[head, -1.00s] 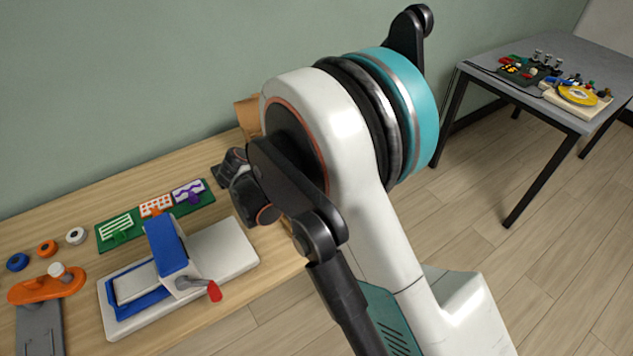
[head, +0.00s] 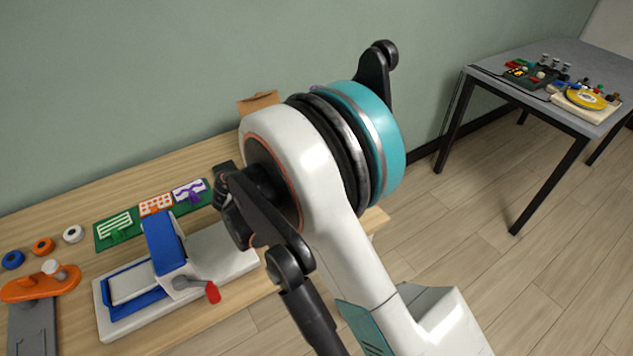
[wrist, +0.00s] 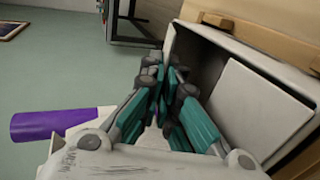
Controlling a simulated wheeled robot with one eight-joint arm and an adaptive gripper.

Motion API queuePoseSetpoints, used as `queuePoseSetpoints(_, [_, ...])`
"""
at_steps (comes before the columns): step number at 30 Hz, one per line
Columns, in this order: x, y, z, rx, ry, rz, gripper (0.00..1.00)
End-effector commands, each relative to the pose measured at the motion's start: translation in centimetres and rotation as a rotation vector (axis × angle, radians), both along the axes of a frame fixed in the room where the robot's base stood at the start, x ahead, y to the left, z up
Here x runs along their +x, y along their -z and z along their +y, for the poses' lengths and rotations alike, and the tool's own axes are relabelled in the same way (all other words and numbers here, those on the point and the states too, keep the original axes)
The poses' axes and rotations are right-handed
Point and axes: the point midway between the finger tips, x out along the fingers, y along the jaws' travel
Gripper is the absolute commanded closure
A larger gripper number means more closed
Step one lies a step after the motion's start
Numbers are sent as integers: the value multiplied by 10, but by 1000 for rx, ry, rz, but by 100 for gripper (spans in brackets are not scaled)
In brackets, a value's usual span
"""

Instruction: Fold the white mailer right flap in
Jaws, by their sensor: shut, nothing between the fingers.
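In the wrist view the white mailer (wrist: 207,52) is on the right, seen close up, with its grey-white walls around a dark opening. A pale panel (wrist: 258,112) stands inside that outline; I cannot tell for certain whether it is the right flap. My gripper (wrist: 158,85) has teal fingers closed together, empty, just left of the mailer's opening. I cannot tell whether they touch it. In the head view my arm hides the gripper and the mailer.
A purple roll (wrist: 62,122) lies left in the wrist view. In the head view the wooden bench (head: 60,215) holds a blue and white press (head: 165,245), a green board (head: 118,228) and a brown cardboard piece (head: 259,102). A grey table (head: 570,60) stands right.

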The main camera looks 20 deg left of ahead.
Motion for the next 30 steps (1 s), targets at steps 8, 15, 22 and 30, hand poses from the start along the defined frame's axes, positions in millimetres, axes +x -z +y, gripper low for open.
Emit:
queuePoseSetpoints(8, [0, 0, 0, 0, 0, 0, 78])
queuePoseSetpoints(15, [-6, -3, 6, 1, -2, 1, 78])
queuePoseSetpoints(22, [-34, -19, 30, 0, -4, 0, 78])
queuePoseSetpoints(30, [-69, -39, 60, -1, -3, 1, 78])
